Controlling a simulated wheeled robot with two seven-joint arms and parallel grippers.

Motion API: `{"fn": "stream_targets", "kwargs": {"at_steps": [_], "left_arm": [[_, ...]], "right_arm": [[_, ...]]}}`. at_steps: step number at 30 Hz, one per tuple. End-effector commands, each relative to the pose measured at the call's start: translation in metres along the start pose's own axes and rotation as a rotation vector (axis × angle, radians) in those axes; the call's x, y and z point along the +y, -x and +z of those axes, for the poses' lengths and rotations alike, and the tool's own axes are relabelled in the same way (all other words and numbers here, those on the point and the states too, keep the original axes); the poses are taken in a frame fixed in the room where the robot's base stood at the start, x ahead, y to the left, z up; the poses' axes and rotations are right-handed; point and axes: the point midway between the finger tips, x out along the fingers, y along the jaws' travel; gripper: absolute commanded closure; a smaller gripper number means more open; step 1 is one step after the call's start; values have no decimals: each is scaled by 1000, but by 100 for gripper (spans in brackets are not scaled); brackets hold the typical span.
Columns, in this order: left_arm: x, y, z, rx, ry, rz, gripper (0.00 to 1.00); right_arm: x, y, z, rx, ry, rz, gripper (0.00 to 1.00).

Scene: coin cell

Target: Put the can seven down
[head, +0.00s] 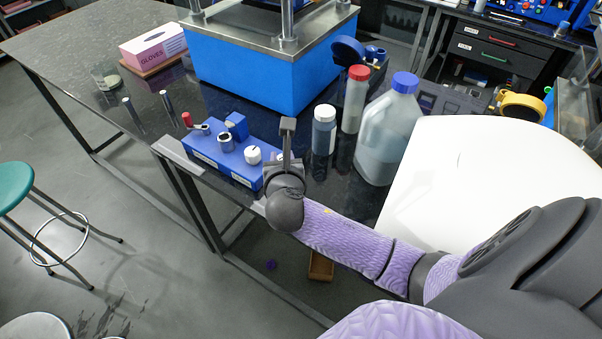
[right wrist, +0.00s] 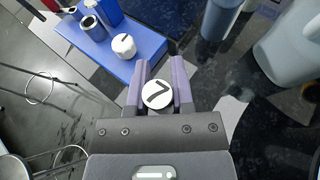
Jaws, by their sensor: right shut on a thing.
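My right gripper (head: 287,148) is over the front of the dark table, just right of the blue block. In the right wrist view its two purple fingers are shut on can seven (right wrist: 158,94), whose round white top bears a black 7. Can seven is hidden behind the gripper in the head view, and I cannot tell how high it is above the table. The blue block (head: 215,158) also shows in the right wrist view (right wrist: 140,62). A white-topped can (head: 252,155) stands on it, also seen in the right wrist view (right wrist: 124,46). My left gripper is out of view.
A white-capped bottle (head: 324,132), a red-capped bottle (head: 355,100) and a large jug (head: 388,130) stand to the right. A blue press (head: 245,75) is behind.

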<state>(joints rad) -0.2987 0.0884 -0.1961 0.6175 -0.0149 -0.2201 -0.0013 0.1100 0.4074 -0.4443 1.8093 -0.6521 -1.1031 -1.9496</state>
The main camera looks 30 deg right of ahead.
Motion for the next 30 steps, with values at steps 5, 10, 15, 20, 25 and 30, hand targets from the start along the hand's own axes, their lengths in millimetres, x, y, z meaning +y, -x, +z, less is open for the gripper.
{"fn": "stream_targets", "kwargs": {"at_steps": [5,10,15,20,25,30], "left_arm": [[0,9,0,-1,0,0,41],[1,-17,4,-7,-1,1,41],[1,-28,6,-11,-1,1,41],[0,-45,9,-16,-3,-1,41],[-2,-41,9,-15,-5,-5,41],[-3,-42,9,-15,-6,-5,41]], "right_arm": [[-17,-17,-4,11,-13,-9,100],[-19,-36,-49,15,-16,-11,100],[-18,-45,-70,14,-16,-9,100],[-18,-55,-97,14,-16,-9,100],[-18,-54,-94,12,-17,-8,100],[-18,-55,-96,12,-15,-9,67]]}}
